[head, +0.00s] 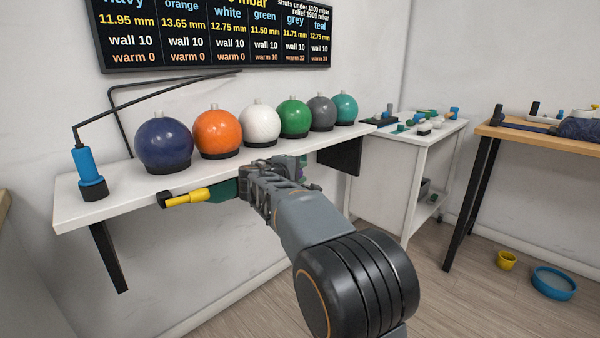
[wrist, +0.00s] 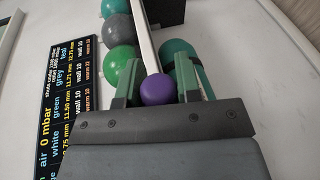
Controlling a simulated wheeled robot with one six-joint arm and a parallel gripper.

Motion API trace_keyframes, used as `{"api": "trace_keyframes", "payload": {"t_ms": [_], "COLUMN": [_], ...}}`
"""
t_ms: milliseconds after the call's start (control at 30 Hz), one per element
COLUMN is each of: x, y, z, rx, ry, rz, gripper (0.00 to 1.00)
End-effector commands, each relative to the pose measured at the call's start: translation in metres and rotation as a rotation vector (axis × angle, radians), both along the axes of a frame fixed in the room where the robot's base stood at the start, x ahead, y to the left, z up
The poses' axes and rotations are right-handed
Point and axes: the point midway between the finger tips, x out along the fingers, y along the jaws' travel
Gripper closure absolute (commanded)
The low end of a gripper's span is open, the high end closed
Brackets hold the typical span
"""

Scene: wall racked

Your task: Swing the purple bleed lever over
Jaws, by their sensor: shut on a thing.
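The purple bleed lever shows as a round purple knob (wrist: 157,90) in the wrist view, between the two green fingers of my gripper (wrist: 160,80). My gripper is shut on it. In the head view my gripper (head: 282,172) is at the front edge of the white shelf (head: 125,187), and only a small purple patch (head: 302,173) shows beside it. The rest of the lever is hidden behind my gripper and arm, so its angle cannot be told.
Navy, orange, white, green, grey and teal balls (head: 163,145) stand in a row on the shelf. A blue pump-like cylinder (head: 88,170) stands at its left end. A yellow handle (head: 188,197) juts from the shelf front. A dark board (head: 220,35) above reads "0 mbar" in the wrist view.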

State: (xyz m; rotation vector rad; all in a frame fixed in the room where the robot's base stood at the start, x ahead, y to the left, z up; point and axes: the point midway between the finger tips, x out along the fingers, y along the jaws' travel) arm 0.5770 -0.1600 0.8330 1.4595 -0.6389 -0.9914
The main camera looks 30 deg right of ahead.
Motion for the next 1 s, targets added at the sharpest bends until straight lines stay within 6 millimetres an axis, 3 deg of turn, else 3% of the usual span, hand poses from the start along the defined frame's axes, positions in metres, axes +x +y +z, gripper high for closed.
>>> {"api": "trace_keyframes", "payload": {"t_ms": [167, 200, 433, 767, 1000], "x": [0.0, 0.0, 0.0, -0.002, -0.021], "y": [0.001, 0.001, 0.001, 0.005, 0.039], "z": [0.0, 0.0, 0.0, 0.002, 0.012], "rx": [0.001, 0.001, 0.001, 0.001, 0.0], "ry": [0.001, 0.001, 0.001, 0.001, 0.0], "rz": [0.001, 0.001, 0.001, 0.003, 0.006], "gripper": [1.0, 0.66, 0.44, 0.42, 0.42]}}
